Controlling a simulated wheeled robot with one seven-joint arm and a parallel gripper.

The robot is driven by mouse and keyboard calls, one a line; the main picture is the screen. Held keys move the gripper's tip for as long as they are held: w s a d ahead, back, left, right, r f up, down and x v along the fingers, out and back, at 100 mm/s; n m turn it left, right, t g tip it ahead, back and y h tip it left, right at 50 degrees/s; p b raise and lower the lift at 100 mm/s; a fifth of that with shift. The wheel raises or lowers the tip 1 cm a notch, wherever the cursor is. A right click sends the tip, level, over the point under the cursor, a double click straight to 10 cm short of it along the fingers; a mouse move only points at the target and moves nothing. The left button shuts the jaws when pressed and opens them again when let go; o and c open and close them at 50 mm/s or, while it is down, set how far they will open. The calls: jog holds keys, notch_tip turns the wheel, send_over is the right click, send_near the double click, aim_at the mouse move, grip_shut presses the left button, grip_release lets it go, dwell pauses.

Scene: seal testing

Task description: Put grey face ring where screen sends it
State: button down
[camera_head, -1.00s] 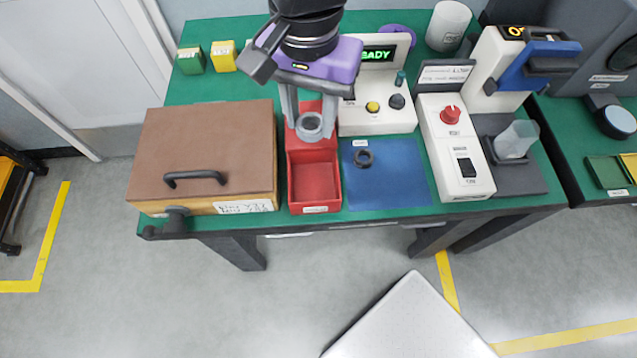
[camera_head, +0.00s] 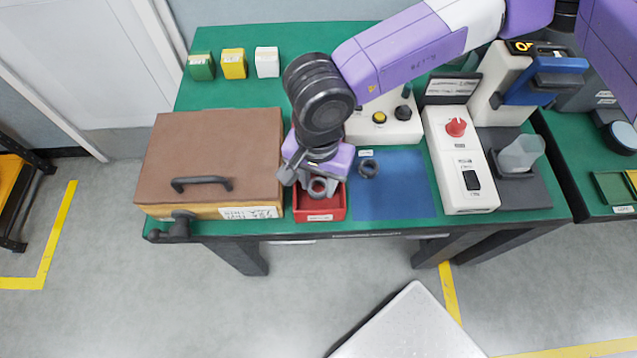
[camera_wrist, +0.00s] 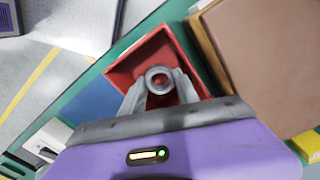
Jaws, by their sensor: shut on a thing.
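My gripper (camera_head: 318,186) is shut on the grey face ring (camera_head: 319,188). In the wrist view, the grey ring (camera_wrist: 159,79) sits between the two fingertips (camera_wrist: 157,84), over the red open bin (camera_wrist: 124,68). In the head view the ring is over the front part of the red bin (camera_head: 320,213); I cannot tell its exact height above the floor of the bin. A dark ring (camera_head: 368,168) lies on the blue mat (camera_head: 391,196).
A brown-lidded box (camera_head: 213,153) with a handle stands left of the bin. Green (camera_head: 202,65), yellow (camera_head: 233,64) and white (camera_head: 267,62) blocks stand at the back left. A white panel with a red knob (camera_head: 456,127) stands right of the mat. The mat's front is clear.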

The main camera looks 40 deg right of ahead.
jog(key=shift+f, duration=0.9)
jog(key=shift+f, duration=0.2)
jog(key=c, duration=1.2)
grip_release()
jog(key=shift+r, duration=0.15)
jog(key=shift+r, duration=0.2)
notch_tip(320, 180, up, 12)
jog(key=shift+f, duration=0.15)
